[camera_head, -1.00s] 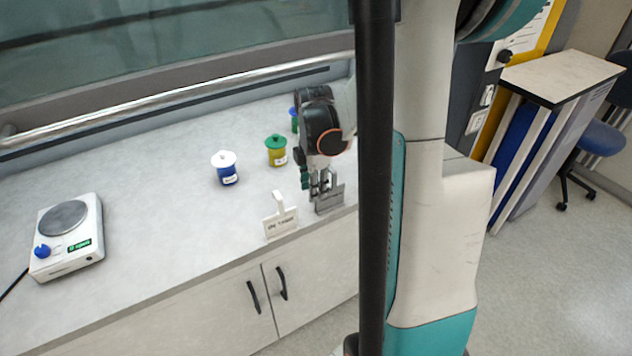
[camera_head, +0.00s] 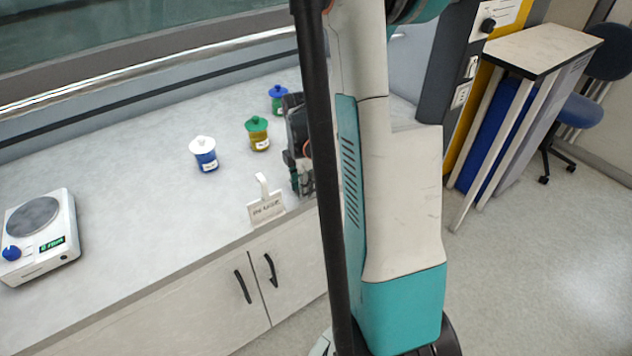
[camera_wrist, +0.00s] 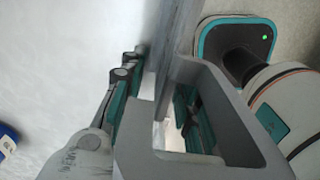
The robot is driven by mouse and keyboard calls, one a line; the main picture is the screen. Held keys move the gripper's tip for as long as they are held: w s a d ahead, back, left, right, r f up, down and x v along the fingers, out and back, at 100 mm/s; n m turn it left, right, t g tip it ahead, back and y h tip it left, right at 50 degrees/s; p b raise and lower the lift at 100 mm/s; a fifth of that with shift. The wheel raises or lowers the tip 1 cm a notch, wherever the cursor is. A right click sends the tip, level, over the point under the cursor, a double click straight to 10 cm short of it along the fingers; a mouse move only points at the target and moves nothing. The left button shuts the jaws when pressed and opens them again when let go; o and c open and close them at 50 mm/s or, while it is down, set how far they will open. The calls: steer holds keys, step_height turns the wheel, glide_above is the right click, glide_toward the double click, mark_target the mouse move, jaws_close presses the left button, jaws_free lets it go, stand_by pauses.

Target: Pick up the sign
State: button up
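A grey sign with a hollow handle (camera_wrist: 225,110) fills the middle of the wrist view, very close to the camera. A white sign with dark lettering (camera_head: 266,208) stands upright on the counter just left of my gripper.
A blue jar with a white lid (camera_head: 204,155), a yellow jar with a green lid (camera_head: 258,134) and a green jar with a blue lid (camera_head: 278,99) stand behind. A hotplate (camera_head: 40,235) is at the left. The counter between is clear.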

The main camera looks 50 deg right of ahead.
steer(key=shift+r, duration=0.1)
jaws_close()
steer(key=shift+r+p, duration=0.3)
steer(key=shift+r, duration=0.15)
steer(key=r+p, duration=0.1)
steer(key=r, duration=0.2)
steer(key=shift+s+p, duration=0.2)
steer(key=shift+p, duration=0.1)
steer(key=s+a+p, duration=0.2)
steer(key=s+a, duration=0.2)
steer(key=s, duration=1.3)
steer(key=shift+f, duration=0.2)
steer(key=shift+a, duration=0.1)
